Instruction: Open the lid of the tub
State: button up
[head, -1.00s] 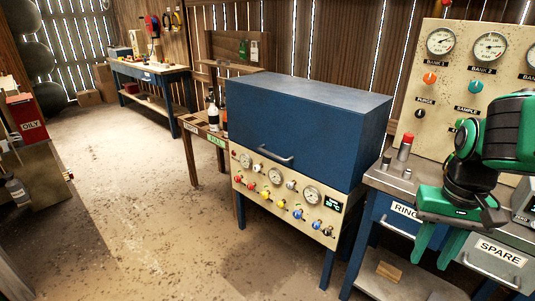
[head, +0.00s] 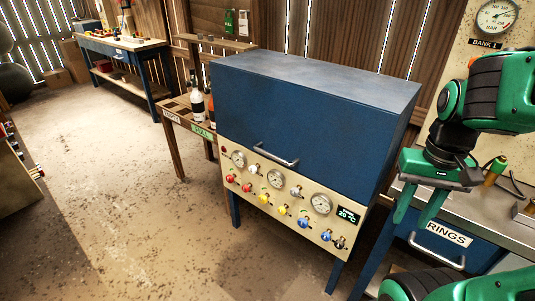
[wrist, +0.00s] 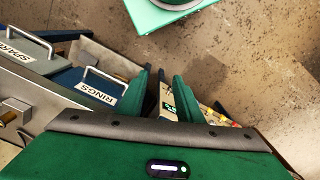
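The tub is a large blue metal box with its blue lid (head: 300,115) down and looking closed. A silver bar handle (head: 275,155) sits low on the lid's front face. Below it is a cream control panel (head: 290,212) with gauges and coloured knobs. My gripper (head: 410,224) is right of the tub, apart from it, with its green fingers pointing down and spread, nothing between them. In the wrist view the two fingers (wrist: 162,76) also stand apart. The lid and its handle cannot be made out there; part of a panel shows beyond the fingers.
A bench with a blue RINGS drawer (head: 438,240) stands right of the tub, near my gripper. A wooden table (head: 178,108) with bottles is left of it. A workbench (head: 125,60) is at the back left. The floor (head: 110,200) in front is open.

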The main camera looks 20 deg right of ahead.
jog(key=w+a+n+t+h, duration=0.1)
jog(key=w+a+n+t, duration=0.15)
jog(key=w, duration=0.75)
jog(key=n+t+h, duration=0.3)
jog(key=n+h, duration=0.6)
send_near(270, 155)
jog(key=s+d+f, duration=0.4)
jog(key=d, duration=0.3)
jog(key=w+a+n+t+h, duration=0.2)
jog(key=w+a+t+h, duration=0.15)
jog(key=a, duration=0.45)
jog(key=shift+y, duration=0.45)
jog(key=x, duration=1)
jog(key=shift+s+d, duration=0.15)
jog(key=shift+d, duration=0.1)
